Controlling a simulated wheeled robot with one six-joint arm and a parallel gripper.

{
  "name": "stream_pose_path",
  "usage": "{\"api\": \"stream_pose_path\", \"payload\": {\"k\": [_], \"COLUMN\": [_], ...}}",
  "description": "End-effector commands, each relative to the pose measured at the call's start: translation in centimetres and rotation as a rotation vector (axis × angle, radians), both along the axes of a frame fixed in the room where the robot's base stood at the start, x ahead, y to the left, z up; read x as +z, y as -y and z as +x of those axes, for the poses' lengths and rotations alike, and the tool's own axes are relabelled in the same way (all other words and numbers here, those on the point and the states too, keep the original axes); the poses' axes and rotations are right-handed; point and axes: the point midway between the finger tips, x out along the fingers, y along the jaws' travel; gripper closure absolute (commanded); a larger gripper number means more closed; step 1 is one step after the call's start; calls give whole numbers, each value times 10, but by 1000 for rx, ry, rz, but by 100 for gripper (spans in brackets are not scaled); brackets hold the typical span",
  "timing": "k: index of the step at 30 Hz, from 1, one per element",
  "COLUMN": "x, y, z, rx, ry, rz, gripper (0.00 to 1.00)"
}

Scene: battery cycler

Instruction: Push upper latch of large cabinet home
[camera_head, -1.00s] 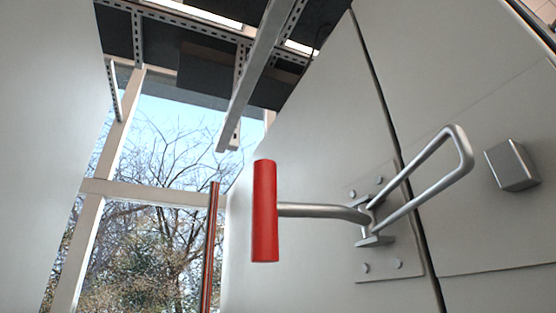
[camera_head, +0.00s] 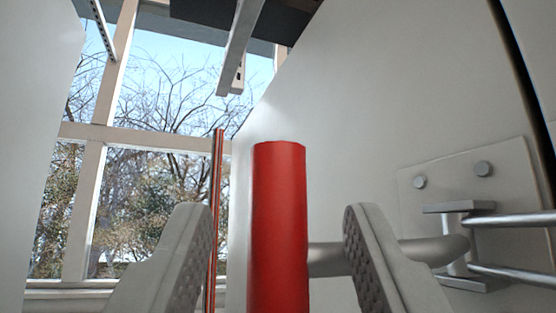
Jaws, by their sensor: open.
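The upper latch has a red cylindrical handle (camera_head: 278,225) that stands upright in the middle of the view. Its grey bent rod (camera_head: 425,252) runs right from the handle to a bolted plate (camera_head: 520,165) on the large cabinet (camera_head: 400,75). Part of the wire loop (camera_head: 515,220) shows at the right edge; its far end is out of view. My gripper (camera_head: 280,215) is open, with one finger on each side of the red handle. Gaps show between both fingers and the handle. The right finger hides part of the rod. The handle's lower end is cut off by the frame.
A thin red-and-metal vertical bar (camera_head: 215,215) stands behind, left of the handle. A pale panel (camera_head: 35,150) fills the left side. A metal strut (camera_head: 240,45) hangs overhead. A window (camera_head: 160,100) with bare trees lies beyond.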

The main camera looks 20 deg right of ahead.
Motion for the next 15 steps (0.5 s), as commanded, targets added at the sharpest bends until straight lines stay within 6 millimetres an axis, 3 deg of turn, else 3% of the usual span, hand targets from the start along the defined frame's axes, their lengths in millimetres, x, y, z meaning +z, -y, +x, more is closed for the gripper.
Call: {"api": "stream_pose_path", "payload": {"k": [7, 15], "x": [14, 17], "y": [5, 6], "z": [13, 16], "rx": [0, 0], "ry": [1, 1], "rz": [0, 0], "gripper": [57, 57]}}
